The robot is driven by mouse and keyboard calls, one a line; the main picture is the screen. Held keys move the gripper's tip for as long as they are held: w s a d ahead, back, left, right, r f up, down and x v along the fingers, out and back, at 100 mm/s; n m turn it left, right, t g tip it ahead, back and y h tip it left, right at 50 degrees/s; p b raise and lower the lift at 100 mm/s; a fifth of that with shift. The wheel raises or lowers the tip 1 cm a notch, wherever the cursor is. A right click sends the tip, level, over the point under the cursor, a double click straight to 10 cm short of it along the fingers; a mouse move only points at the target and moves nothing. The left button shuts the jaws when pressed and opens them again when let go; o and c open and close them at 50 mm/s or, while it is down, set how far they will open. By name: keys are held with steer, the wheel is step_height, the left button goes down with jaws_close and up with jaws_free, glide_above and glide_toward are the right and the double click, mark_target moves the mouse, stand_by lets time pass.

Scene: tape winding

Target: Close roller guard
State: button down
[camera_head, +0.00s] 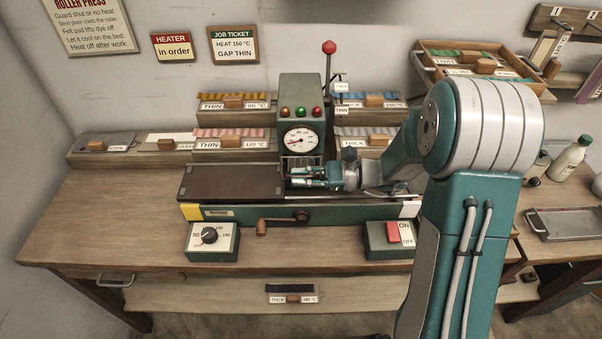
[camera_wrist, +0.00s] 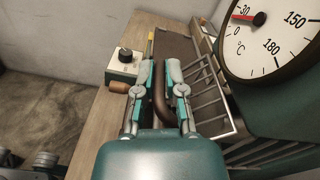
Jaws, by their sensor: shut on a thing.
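The roller guard (camera_wrist: 208,92) is a metal wire grid; in the wrist view it stands just right of my fingers, tilted. In the head view its bars (camera_head: 300,161) show below the round gauge. My gripper (camera_head: 292,177) reaches in from the right over the press bed, pointing left. In the wrist view my gripper (camera_wrist: 159,72) has its two teal-and-grey fingers shut around a brown curved bar (camera_wrist: 160,98), which looks like the guard's handle. The bar's lower end is partly hidden by my gripper. The rollers are hidden behind my gripper and the guard.
The gauge (camera_head: 300,140) sits close above the guard. The press bed (camera_head: 225,182) is bare at left. A crank (camera_head: 262,228), heater dial box (camera_head: 211,239) and red ON/OFF switch (camera_head: 393,233) are along the front. Tape trays (camera_head: 232,144) stand behind. The table's left front is clear.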

steer(key=shift+w+f+n, duration=0.25)
steer(key=shift+f+n, duration=0.2)
steer(key=shift+n, duration=0.7)
steer(key=shift+w+f+n, duration=0.3)
steer(key=shift+f+n, duration=0.15)
steer(key=shift+n, duration=0.75)
steer(key=shift+w+f+n, duration=0.25)
steer(key=shift+f+n, duration=0.2)
steer(key=shift+n, duration=0.7)
steer(key=shift+f, duration=0.1)
steer(key=c, duration=0.7)
jaws_free()
steer(key=shift+w, duration=0.1)
steer(key=d, duration=1.2)
